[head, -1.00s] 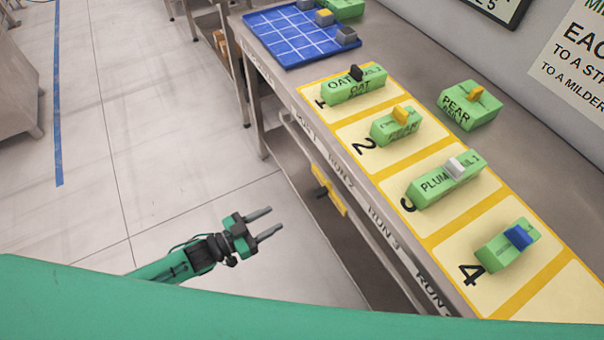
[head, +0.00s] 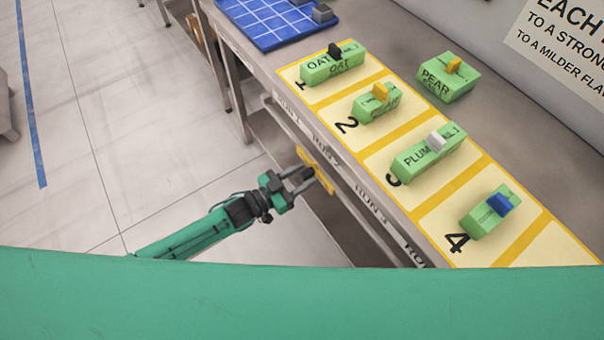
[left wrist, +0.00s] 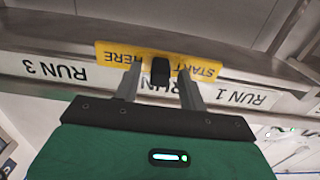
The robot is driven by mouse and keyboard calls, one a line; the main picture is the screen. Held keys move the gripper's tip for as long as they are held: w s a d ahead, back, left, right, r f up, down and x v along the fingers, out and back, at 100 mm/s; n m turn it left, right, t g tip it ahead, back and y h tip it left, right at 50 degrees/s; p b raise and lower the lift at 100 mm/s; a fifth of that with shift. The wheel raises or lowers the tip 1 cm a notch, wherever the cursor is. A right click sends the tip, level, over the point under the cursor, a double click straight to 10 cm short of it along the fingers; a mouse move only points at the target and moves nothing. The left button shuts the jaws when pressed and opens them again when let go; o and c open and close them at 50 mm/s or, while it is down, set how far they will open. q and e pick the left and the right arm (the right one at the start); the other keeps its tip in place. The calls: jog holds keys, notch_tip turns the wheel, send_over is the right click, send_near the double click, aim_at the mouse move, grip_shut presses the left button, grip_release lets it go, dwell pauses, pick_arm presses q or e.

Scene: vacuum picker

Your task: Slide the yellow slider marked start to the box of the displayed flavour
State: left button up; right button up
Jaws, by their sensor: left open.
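The yellow slider (head: 318,172), a plate with a black knob, sits on the table's front edge rail. In the left wrist view the slider (left wrist: 112,53) reads "START HERE" upside down, near RUN 2. My left gripper (head: 308,178) is open at the slider. In the left wrist view its fingers (left wrist: 160,78) stand either side of the black knob (left wrist: 160,70); I cannot tell whether they touch it. Green boxes stand on numbered cells: OAT (head: 318,70) on 1, one with a yellow knob (head: 366,109) on 2, PLUM (head: 415,162) on 3, one with a blue knob (head: 480,221) on 4.
A green PEAR box (head: 445,84) stands behind the cells. A blue gridded mat (head: 262,24) with grey blocks lies at the table's far end. A wall sign (head: 565,45) is cut off; no flavour display is readable.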

pick_arm(q)
jog(key=shift+w+d, duration=0.15)
jog(key=shift+d, duration=0.1)
pick_arm(e)
jog(key=shift+w, duration=0.1)
pick_arm(q)
grip_shut()
pick_arm(e)
jog(key=shift+w+a, duration=0.1)
